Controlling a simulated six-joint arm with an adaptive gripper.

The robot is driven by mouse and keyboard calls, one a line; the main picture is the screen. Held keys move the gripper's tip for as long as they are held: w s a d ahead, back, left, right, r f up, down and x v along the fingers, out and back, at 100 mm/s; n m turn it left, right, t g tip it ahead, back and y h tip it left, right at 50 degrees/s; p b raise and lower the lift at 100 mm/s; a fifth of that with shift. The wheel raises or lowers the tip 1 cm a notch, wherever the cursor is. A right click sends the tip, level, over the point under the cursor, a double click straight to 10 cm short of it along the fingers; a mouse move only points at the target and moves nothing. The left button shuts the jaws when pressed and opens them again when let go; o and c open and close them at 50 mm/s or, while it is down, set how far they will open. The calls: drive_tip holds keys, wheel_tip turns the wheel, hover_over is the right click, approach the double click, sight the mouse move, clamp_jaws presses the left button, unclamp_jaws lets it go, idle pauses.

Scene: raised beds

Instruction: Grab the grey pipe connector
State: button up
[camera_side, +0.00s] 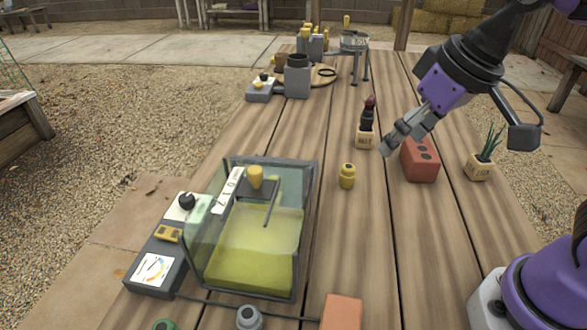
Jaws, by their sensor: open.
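A small grey rounded piece with a ring-like top, which looks like the grey pipe connector (249,318), sits on the wooden table at the bottom edge of the picture. Its lower part is cut off by the frame. My gripper (392,143) is well above and to the right of it in the picture, far from touching it. The gripper is open, with nothing seen between its fingers.
A glass tank (250,225) of yellow-green liquid stands behind the connector. A reddish block (342,311) and green piece (164,325) flank it. The centre-right front planks are clear.

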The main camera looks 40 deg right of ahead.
drive_tip(key=w+a+g, duration=0.1)
drive_tip(key=a, duration=0.5)
drive_tip(key=w+a+f+g, duration=0.1)
drive_tip(key=a, duration=0.5)
drive_tip(key=w+a+f+g, duration=0.1)
drive_tip(key=a, duration=0.5)
drive_tip(key=shift+a+f+n, duration=0.15)
drive_tip(key=shift+n, duration=0.15)
drive_tip(key=g, duration=0.1)
hover_over(247, 312)
wheel_tip(247, 312, down, 4)
drive_tip(key=shift+h, duration=0.4)
drive_tip(key=f, duration=0.5)
drive_tip(key=shift+a+f, duration=0.3)
drive_tip(key=shift+f, duration=0.05)
drive_tip(key=f, duration=0.6)
drive_tip(key=shift+d, duration=0.3)
drive_tip(key=c, duration=1)
